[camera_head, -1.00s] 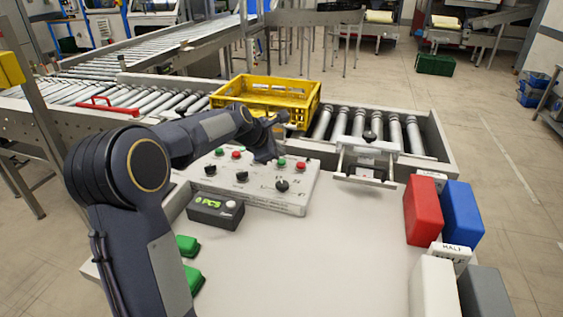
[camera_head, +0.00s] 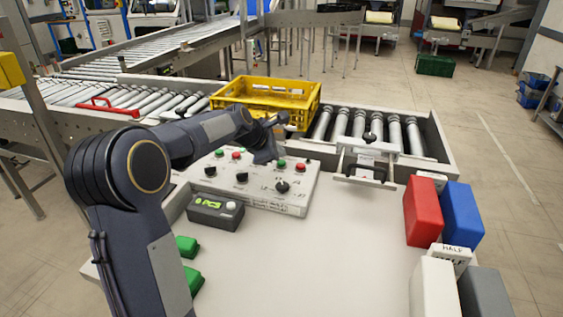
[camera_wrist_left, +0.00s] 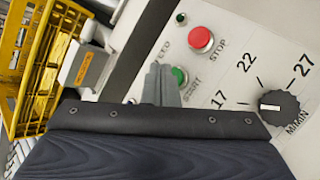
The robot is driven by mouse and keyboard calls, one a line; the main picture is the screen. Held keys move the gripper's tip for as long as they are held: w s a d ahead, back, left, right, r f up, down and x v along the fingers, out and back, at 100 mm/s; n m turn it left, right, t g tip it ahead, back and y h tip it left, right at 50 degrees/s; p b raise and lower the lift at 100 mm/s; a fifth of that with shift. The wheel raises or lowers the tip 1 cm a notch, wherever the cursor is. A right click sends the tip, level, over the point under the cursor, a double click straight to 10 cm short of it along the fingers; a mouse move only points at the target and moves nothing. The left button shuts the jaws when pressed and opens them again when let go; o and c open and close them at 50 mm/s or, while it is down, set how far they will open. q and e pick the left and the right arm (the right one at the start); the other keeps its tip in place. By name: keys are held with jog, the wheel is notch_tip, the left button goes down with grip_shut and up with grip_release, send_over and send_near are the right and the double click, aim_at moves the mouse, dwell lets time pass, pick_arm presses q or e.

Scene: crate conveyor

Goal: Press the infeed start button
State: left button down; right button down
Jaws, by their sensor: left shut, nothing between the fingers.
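The grey control panel (camera_head: 255,200) stands at the back of the white table. The green START button (camera_wrist_left: 180,75) is at its far right part, beside a red STOP button (camera_wrist_left: 199,40); in the head view the green button (camera_head: 281,163) and the red one (camera_head: 300,165) show too. My left gripper (camera_head: 264,155) points down at the panel, just left of that green button. In the left wrist view its shut, empty fingertips (camera_wrist_left: 162,84) partly overlap the green button; I cannot tell whether they touch. My right gripper is out of view.
Another green button (camera_head: 220,152) and red button (camera_head: 236,154) lie further left on the panel. A black knob (camera_wrist_left: 280,105) is near the fingers. A yellow crate (camera_head: 300,105) sits on the rollers behind. Red (camera_head: 423,212) and blue (camera_head: 461,215) blocks stand at right. The table middle is clear.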

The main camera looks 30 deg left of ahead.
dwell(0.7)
pick_arm(q)
jog(key=shift+f, duration=0.4)
